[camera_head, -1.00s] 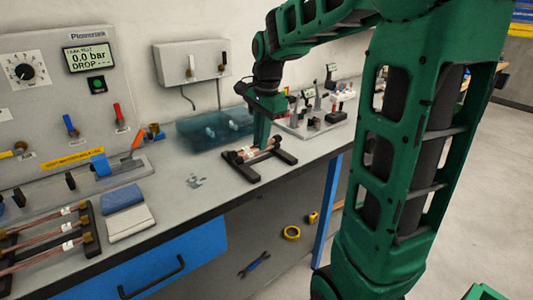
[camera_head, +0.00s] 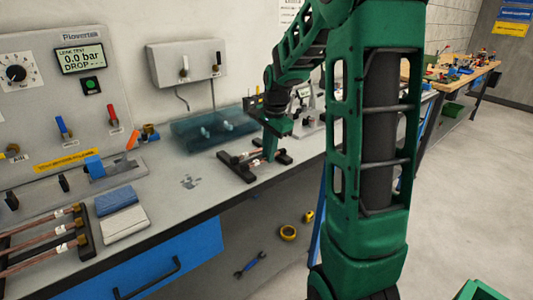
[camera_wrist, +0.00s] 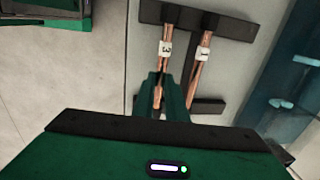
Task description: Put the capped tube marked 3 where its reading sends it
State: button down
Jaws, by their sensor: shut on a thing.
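The copper tube marked 3 (camera_wrist: 165,48) lies in a black rack (camera_wrist: 232,28), beside a second copper tube marked 1 (camera_wrist: 204,53). In the wrist view my gripper (camera_wrist: 163,88) is shut on tube 3 just below its white label. In the head view my gripper (camera_head: 270,152) is down at the same rack (camera_head: 243,175) on the bench. Tube 3's near end is partly hidden by the fingers. The leak-test panel's screen (camera_head: 80,58) reads 0.0 bar, with DROP shown blank.
Another rack with several copper tubes (camera_head: 40,243) lies at the bench's left front, beside folded blue and white cloths (camera_head: 122,215). A translucent teal tray (camera_head: 190,135) stands behind my gripper. A green bin (camera_head: 480,291) is at lower right.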

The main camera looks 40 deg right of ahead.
jog(key=shift+f, duration=0.1)
jog(key=c, duration=1.8)
grip_release()
